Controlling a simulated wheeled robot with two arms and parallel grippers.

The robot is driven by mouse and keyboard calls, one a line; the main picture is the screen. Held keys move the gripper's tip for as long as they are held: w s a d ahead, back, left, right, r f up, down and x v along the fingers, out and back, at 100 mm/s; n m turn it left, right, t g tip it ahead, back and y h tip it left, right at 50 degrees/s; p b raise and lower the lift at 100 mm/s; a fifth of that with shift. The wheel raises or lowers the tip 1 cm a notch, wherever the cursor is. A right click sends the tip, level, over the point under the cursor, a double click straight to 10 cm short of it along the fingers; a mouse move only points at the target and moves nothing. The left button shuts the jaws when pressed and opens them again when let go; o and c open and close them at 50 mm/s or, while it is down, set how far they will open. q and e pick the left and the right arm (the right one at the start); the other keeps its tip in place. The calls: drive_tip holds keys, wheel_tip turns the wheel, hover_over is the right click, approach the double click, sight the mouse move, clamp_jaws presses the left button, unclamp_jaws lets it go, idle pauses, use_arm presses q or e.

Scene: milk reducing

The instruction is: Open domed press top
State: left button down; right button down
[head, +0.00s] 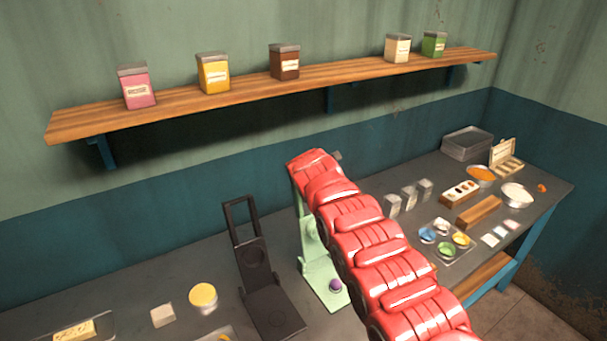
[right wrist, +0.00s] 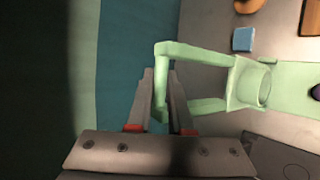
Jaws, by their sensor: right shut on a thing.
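The mint-green press (head: 304,215) stands on the table in the head view, its base (head: 318,288) flat with a purple ball (head: 335,286) on it. Its top stands roughly upright, open from the base; my red right arm hides much of it. In the right wrist view, the top's frame-like handle (right wrist: 187,50) reaches towards my right gripper (right wrist: 161,76), whose fingers are shut on the handle's end bar. The round domed part (right wrist: 254,86) shows beyond the handle. My left gripper is not in view.
A black press (head: 270,310) with its top raised stands close on the left. Small grey blocks (head: 409,196) and a tray of coloured bowls (head: 446,240) lie to the right. A wooden shelf (head: 340,82) with several jars runs along the wall above.

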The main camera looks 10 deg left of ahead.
drive_tip(key=shift+w+d+f, duration=0.1)
drive_tip(key=shift+f, duration=0.15)
drive_tip(key=shift+d+r, duration=0.1)
drive_tip(key=c, duration=1.2)
unclamp_jaws()
drive_tip(key=o, duration=0.4)
drive_tip(key=shift+c, duration=0.2)
drive_tip(key=shift+r, duration=0.15)
